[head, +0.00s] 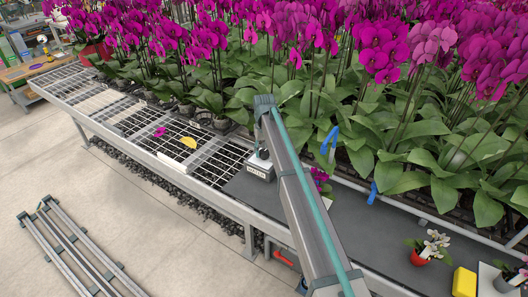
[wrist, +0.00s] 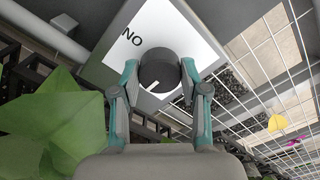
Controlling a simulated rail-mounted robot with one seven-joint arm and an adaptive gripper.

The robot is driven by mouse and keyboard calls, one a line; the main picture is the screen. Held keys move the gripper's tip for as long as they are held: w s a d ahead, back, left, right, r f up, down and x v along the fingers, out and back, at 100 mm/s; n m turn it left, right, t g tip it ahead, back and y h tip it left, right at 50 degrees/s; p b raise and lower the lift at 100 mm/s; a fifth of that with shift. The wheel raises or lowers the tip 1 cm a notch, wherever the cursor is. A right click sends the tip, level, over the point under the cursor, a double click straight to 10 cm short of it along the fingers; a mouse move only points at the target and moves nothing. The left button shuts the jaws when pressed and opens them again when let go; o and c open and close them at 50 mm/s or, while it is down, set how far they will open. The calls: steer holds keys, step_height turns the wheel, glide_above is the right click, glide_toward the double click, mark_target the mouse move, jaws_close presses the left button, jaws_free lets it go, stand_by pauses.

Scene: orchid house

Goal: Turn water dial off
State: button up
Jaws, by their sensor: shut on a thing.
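The water dial is a dark round knob (wrist: 160,71) on a white-faced box (wrist: 118,62) in the wrist view. Letters reading "NO" show on the face, upper left of the knob. A short pale mark shows at the knob's lower edge. My gripper (wrist: 160,80) has one finger on each side of the knob and is shut on it. In the head view the small labelled box (head: 261,171) stands on the bench beside my arm, which hides part of it.
Rows of magenta orchids (head: 385,50) crowd the bench behind the box. Large green leaves (wrist: 50,125) lie close on the left in the wrist view. A yellow half-round piece (head: 188,142) and a magenta bloom (head: 160,131) lie on the wire mesh. A yellow block (head: 464,282) stands at lower right.

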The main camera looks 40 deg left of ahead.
mark_target(264, 152)
stand_by(0.4)
steer(key=o, duration=1.2)
steer(key=shift+c, duration=0.2)
steer(key=shift+r, duration=0.15)
step_height(264, 152, up, 12)
steer(key=shift+f, duration=0.2)
